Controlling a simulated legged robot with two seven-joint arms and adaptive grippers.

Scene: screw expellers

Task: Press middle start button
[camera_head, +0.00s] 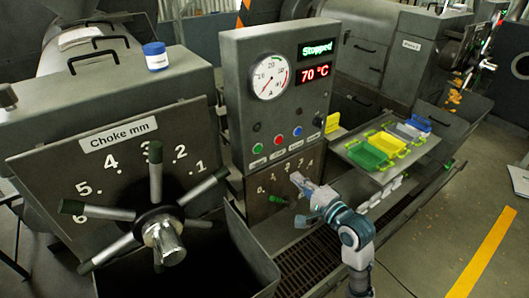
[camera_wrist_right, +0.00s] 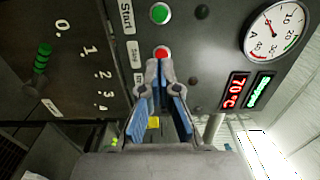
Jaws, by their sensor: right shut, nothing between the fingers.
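The grey control panel (camera_head: 240,110) stands upright in the middle of the head view. It bears a row of buttons: a green one (camera_head: 258,148), a red one (camera_head: 279,139) and a blue one (camera_head: 298,130). In the right wrist view the green button (camera_wrist_right: 160,13) sits by a "Start" label and the red button (camera_wrist_right: 162,52) lies just beyond my fingertips. My right gripper (camera_head: 297,180) is shut and empty, in front of and below the button row; it also shows in the wrist view (camera_wrist_right: 163,64). Contact with the panel cannot be told. My left gripper is out of view.
The display (camera_head: 318,48) reads "Stopped", above a "70 °C" readout (camera_head: 314,73). A dial scale with a green handle (camera_head: 277,199) is below the buttons. A large spoked choke wheel (camera_head: 160,232) stands at left. A tray with coloured bins (camera_head: 366,157) is at right.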

